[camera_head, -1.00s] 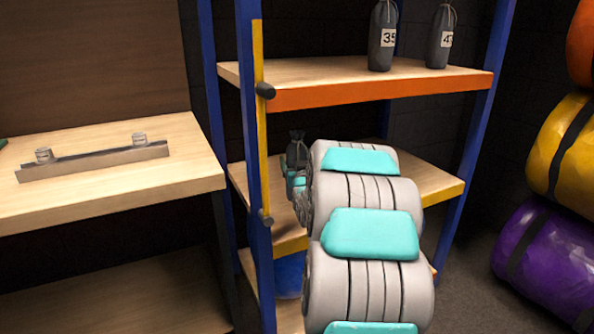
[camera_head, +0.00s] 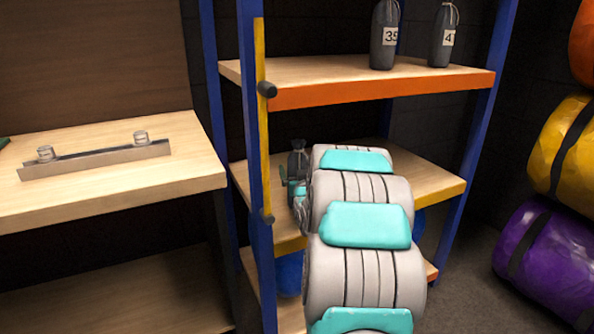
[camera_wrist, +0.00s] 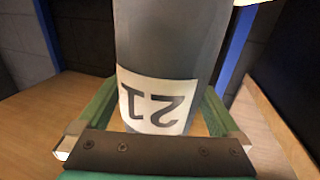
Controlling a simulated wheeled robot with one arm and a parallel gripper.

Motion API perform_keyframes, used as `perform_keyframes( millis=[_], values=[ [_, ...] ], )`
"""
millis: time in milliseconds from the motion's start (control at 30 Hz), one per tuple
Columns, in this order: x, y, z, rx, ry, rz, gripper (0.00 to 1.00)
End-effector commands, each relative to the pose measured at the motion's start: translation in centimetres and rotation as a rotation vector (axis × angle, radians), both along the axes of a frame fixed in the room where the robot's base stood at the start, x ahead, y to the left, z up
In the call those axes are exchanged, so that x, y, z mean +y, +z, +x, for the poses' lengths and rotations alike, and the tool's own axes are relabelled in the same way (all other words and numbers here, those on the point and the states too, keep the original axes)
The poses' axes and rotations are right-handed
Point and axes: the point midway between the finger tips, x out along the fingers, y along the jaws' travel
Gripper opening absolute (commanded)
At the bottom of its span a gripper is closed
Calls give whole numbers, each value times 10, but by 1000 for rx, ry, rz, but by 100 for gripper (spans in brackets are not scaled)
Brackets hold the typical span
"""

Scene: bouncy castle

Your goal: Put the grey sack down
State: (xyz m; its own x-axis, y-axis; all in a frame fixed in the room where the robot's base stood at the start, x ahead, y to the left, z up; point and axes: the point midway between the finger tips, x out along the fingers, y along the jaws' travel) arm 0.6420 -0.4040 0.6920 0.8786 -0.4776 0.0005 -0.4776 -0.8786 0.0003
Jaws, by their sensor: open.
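The grey sack (camera_head: 298,162) is at the middle shelf (camera_head: 432,182) of the rack, mostly hidden behind my arm in the head view. In the wrist view the sack (camera_wrist: 170,40) fills the middle, with a white label reading 21 upside down. My gripper (camera_wrist: 158,108) is open, its green fingers on either side of the sack. It also shows in the head view (camera_head: 293,184), small and partly covered by my arm. The sack's base is hidden, so its contact with the shelf cannot be seen.
Two grey sacks, labelled 35 (camera_head: 384,38) and 47 (camera_head: 442,38), stand on the orange-edged top shelf (camera_head: 300,72). A blue post (camera_head: 257,150) with a yellow bar rises left of my arm. A wooden bench (camera_head: 120,185) holds a metal bar. Rolled bundles stack at right.

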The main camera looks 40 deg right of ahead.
Motion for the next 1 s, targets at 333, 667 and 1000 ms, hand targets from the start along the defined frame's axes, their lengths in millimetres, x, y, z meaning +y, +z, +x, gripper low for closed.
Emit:
perform_keyframes(
  millis=[333,667,1000],
  values=[
    [14,1,-27,3,-1,1,100],
    [42,3,-79,0,-1,-1,100],
    [51,-2,-96,-5,-1,-2,100]
  ],
)
